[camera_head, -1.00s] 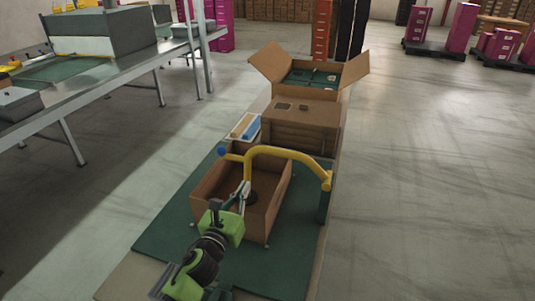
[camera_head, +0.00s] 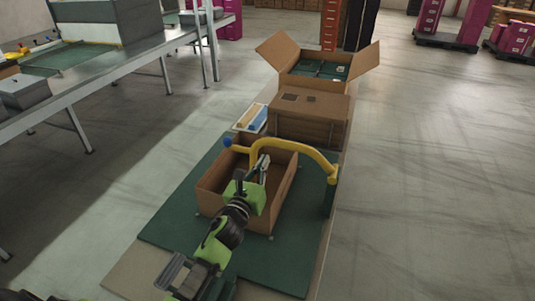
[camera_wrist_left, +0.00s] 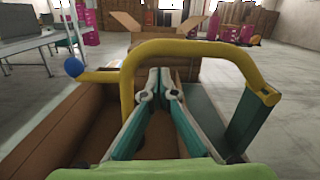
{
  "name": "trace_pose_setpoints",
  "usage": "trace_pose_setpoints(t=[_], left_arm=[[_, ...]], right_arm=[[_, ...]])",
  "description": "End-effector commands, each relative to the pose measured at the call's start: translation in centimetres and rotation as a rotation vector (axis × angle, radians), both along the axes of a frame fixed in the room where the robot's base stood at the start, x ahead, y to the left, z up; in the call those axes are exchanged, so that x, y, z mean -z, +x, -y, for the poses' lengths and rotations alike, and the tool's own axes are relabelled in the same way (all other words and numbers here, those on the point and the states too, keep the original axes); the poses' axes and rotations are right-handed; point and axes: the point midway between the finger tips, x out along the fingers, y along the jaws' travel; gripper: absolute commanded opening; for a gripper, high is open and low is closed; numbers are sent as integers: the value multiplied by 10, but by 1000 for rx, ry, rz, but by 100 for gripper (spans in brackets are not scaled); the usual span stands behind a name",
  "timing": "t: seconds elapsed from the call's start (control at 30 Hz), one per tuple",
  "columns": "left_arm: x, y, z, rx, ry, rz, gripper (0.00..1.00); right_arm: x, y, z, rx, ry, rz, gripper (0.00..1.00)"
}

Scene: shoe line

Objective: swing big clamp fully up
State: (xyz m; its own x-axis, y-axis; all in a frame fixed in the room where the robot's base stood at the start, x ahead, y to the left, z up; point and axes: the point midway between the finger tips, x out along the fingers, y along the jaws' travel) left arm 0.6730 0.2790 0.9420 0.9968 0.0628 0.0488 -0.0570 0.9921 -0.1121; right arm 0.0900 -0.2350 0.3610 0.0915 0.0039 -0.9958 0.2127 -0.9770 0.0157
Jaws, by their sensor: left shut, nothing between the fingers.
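The big clamp (camera_head: 300,146) is a yellow curved bar lying low across an open cardboard box (camera_head: 206,198). Its right end meets a dark green post (camera_head: 329,200), and a blue ball knob (camera_head: 227,141) ends its left arm. The clamp (camera_wrist_left: 195,48) and knob (camera_wrist_left: 73,67) also show in the left wrist view. My left gripper (camera_head: 263,166) is over the box, close to the bar's left bend. In the left wrist view its fingertips (camera_wrist_left: 159,92) are just right of the bar's downward leg, with nothing held. Contact with the bar cannot be told. My right gripper is not in view.
The box stands on a green mat (camera_head: 185,228). Behind it are a closed brown carton (camera_head: 310,118), an open-flapped carton (camera_head: 278,56) and a small tray (camera_head: 250,118) with blue and white items. A metal table (camera_head: 120,65) stands at left. The floor at right is clear.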

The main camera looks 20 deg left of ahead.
Motion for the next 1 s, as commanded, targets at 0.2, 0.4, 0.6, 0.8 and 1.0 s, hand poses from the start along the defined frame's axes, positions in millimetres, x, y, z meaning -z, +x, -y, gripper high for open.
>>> trace_pose_setpoints(t=[0.2, 0.4, 0.6, 0.8, 1.0], left_arm=[[-2, 30, -2, -1, 0, 0, 0], [-1, 39, -2, 0, -1, -1, 0], [-1, 39, -2, 0, 0, -1, 0], [-3, 40, -2, 1, 7, -1, 0], [-17, 52, -2, 1, 62, -1, 0]], right_arm=[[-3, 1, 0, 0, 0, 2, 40], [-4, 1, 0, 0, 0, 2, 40], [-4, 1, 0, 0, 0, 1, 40], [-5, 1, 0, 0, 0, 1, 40], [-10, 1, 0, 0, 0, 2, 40]])
